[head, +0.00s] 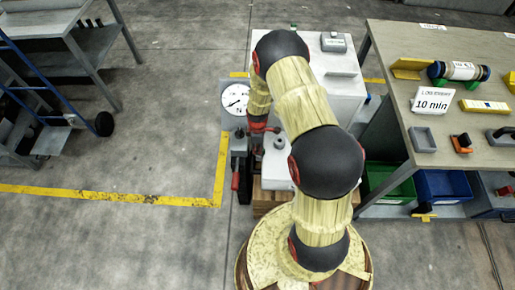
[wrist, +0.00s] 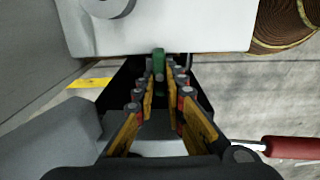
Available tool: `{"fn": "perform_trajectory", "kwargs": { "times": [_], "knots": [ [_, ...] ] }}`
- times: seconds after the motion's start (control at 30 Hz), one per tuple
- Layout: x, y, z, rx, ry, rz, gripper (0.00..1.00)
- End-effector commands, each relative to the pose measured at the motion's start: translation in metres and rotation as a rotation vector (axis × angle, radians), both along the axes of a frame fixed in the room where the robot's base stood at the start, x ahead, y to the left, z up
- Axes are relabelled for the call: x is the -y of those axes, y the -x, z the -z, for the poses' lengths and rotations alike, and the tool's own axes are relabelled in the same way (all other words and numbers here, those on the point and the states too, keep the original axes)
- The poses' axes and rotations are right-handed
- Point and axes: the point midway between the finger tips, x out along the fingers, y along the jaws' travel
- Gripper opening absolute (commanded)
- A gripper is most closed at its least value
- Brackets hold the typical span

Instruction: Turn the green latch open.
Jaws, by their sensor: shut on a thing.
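The green latch (wrist: 158,60) stands at the far centre of the wrist view, against the edge of a pale grey panel (wrist: 190,28). My gripper (wrist: 160,84) reaches straight toward it, and its fingers are closed on the latch from both sides. Only the upper part of the latch shows beyond the fingertips. In the head view my gripper (head: 257,129) is low beside the pale cabinet (head: 345,95), partly hidden by my arm. I cannot make out the latch in that view.
A round dial gauge (head: 235,98) stands left of my gripper. A red-handled lever (head: 235,180) is below it; a red handle (wrist: 292,147) shows at right in the wrist view. A workbench (head: 450,185) with parts stands at right.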

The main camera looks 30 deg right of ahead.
Motion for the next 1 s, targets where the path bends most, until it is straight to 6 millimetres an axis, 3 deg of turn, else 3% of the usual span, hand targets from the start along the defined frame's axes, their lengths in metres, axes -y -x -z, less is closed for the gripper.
{"fn": "perform_trajectory", "kwargs": {
  "times": [0.37, 1.0],
  "knots": [
    [0.0006, -0.0009, -0.0008, 0.001, 0.001, 0.099, 0.0],
    [0.0037, -0.0028, -0.0007, 0.0, 0.0, 0.669, 0.0]
  ]
}}
